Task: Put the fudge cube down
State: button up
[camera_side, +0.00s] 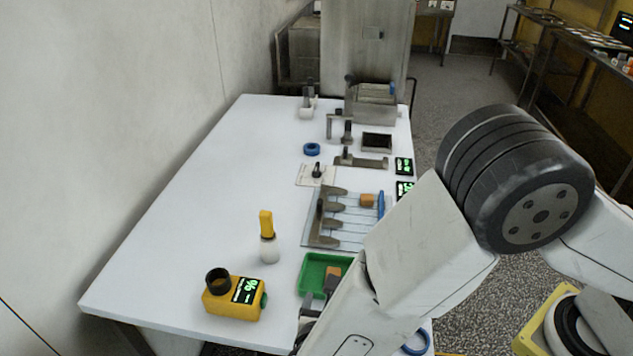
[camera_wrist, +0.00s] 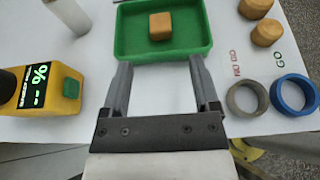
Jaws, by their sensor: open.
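An orange-brown fudge cube (camera_wrist: 160,26) sits on the floor of a green tray (camera_wrist: 124,40) in the wrist view, near its middle. The cube (camera_side: 333,271) and the tray (camera_side: 312,265) also show at the front of the table in the side view, partly hidden by my arm. My gripper (camera_wrist: 160,68) is open and empty. Its two fingers reach to the tray's near wall, with the cube beyond the tips and apart from them. Another orange-brown block (camera_side: 367,200) lies on the rack of grey bars behind the tray in the side view.
A yellow meter (camera_wrist: 45,92) with a % display stands left of my gripper. Grey (camera_wrist: 247,97) and blue (camera_wrist: 295,94) rings lie right, near NO GO and GO labels. Two brown round pieces (camera_wrist: 266,32) stand behind them. The table's left side is mostly clear.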

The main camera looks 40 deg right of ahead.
jog(key=shift+v, duration=1.4)
jog(key=d+m+g, duration=0.1)
jog(key=d, duration=0.1)
jog(key=d+m+g, duration=0.2)
jog(key=w+d+r+m+g, duration=0.1)
jog(key=d, duration=0.1)
jog(key=shift+d+m, duration=0.3)
jog(key=shift+d, duration=0.05)
jog(key=s+d+r+m+g+y, duration=0.1)
jog(key=d+r+m+y, duration=0.2)
jog(key=d+m, duration=0.6)
jog(key=s+d+r+m+g+y, duration=0.1)
jog(key=d+r+m+y, duration=0.2)
jog(key=d+m+y, duration=0.3)
jog(key=shift+s+d+r+m+g, duration=0.35)
jog(key=shift+d+m, duration=1.3)
jog(key=shift+m, duration=2.05)
jog(key=shift+w+f, duration=0.1)
jog(key=shift+f, duration=0.05)
